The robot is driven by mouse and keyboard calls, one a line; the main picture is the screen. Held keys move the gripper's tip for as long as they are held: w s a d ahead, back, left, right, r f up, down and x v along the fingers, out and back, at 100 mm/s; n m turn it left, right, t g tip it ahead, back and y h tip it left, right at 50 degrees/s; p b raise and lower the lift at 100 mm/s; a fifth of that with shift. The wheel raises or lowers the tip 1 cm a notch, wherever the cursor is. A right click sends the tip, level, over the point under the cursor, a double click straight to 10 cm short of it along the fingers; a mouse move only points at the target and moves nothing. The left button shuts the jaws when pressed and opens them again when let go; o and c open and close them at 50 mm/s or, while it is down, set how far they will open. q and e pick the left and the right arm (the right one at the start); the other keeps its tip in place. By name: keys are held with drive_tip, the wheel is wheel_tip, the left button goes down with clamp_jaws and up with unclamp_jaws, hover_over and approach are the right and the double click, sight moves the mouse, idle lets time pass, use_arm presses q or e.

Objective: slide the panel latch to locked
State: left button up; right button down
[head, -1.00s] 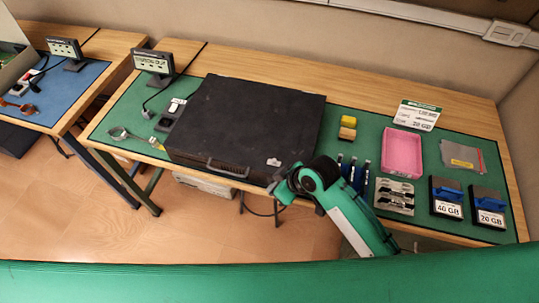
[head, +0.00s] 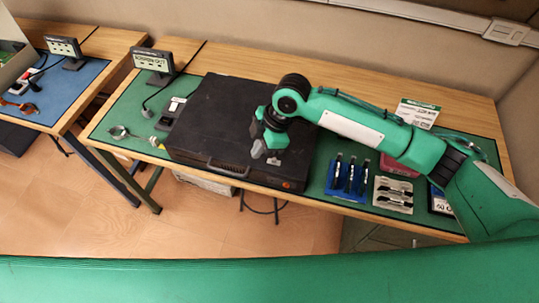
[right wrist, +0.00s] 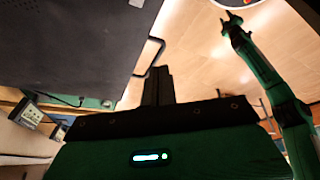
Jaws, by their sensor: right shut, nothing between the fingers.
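The black panel case (head: 205,125) lies on the green mat, its handle (head: 227,170) on the near edge. The small light grey latch (head: 274,160) is on its top near the front right, partly hidden by my right gripper. A light grey piece at the top of the right wrist view (right wrist: 137,3) looks like the latch. My right gripper (head: 258,151) points down over the case, shut and empty, close beside the latch; I cannot tell whether they touch. My left gripper (right wrist: 232,19) shows small in the right wrist view, away from the case; its jaws are unclear.
Blue-held tools (head: 348,176) and a grey tray (head: 393,194) lie right of the case. My right arm partly covers the pink bin (head: 393,166). A small display (head: 153,62) stands at the back left. A ring-shaped tool (head: 119,132) lies on the left mat.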

sight(265, 165)
drive_tip(key=shift+w+d+r+n+h, duration=0.6)
drive_tip(key=shift+w+d+r, duration=0.3)
drive_tip(key=shift+d+r, duration=0.2)
drive_tip(key=p+x, duration=0.3)
drive_tip(key=x, duration=0.6)
drive_tip(key=shift+s+f, duration=0.1)
drive_tip(key=shift+s, duration=0.1)
drive_tip(key=d, duration=0.1)
drive_tip(key=p, duration=0.1)
drive_tip(key=w+d+p, duration=0.1)
drive_tip(key=shift+d+f, duration=0.3)
drive_tip(key=shift+d, duration=0.05)
drive_tip(key=shift+w+d+f+p, duration=0.15)
drive_tip(key=shift+d+p, duration=0.15)
drive_tip(key=shift+d, duration=0.15)
